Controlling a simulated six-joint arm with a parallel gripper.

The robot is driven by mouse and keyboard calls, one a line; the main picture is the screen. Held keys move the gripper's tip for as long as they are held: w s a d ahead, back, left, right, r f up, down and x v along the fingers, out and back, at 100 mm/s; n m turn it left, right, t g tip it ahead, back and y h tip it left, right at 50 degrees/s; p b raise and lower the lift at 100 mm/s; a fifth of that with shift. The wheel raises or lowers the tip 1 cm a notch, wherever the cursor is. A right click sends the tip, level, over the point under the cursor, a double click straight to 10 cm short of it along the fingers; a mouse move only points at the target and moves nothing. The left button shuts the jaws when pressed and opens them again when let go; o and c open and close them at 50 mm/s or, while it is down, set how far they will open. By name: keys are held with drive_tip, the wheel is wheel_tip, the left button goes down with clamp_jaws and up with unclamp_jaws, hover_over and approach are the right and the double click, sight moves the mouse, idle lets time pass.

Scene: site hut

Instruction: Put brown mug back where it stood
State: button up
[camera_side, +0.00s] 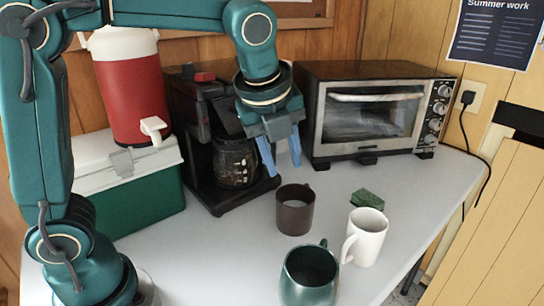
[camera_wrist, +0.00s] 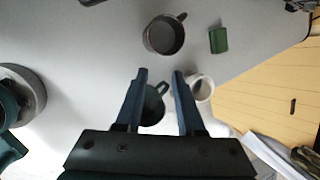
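A teal mug (camera_side: 308,278) and a white mug (camera_side: 367,240) stand near the brown mug. A green sponge (camera_side: 367,200) lies behind the white mug. The coffee maker (camera_side: 196,125), toaster oven (camera_side: 330,100) and cooler (camera_side: 140,205) line the back. The table left of the mugs is clear.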

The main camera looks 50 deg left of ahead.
drive_tip(key=s+a+f+n+t+h, duration=0.1)
drive_tip(key=s+a+f+n, duration=0.1)
drive_tip(key=s+n, duration=1.2)
drive_tip(key=f+n, duration=0.1)
drive_tip(key=n, duration=0.8)
drive_tip(key=shift+s+f+h, duration=0.15)
drive_tip(key=shift+s+h, duration=0.05)
drive_tip(key=shift+h, duration=0.1)
